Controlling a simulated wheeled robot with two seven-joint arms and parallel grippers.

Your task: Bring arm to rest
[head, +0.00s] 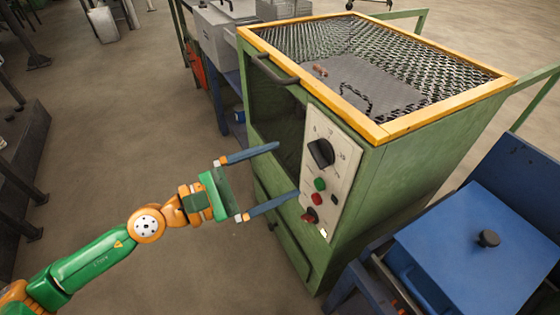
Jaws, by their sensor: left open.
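My left arm (95,262) comes in from the lower left and stretches toward the green furnace (375,195). My left gripper (278,174) is open, its two blue-grey fingers spread wide with nothing seen between them. In the picture, the fingertips lie over the furnace's front, left of the control panel (331,170). I cannot tell whether the lower finger touches the furnace. My right gripper is not in view.
The furnace has a yellow-framed mesh top (375,70) and a dark handle (275,70). A blue lidded box (485,255) stands at the lower right. Dark metal racks are at the left edge. Bare floor (130,130) lies between them and the furnace.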

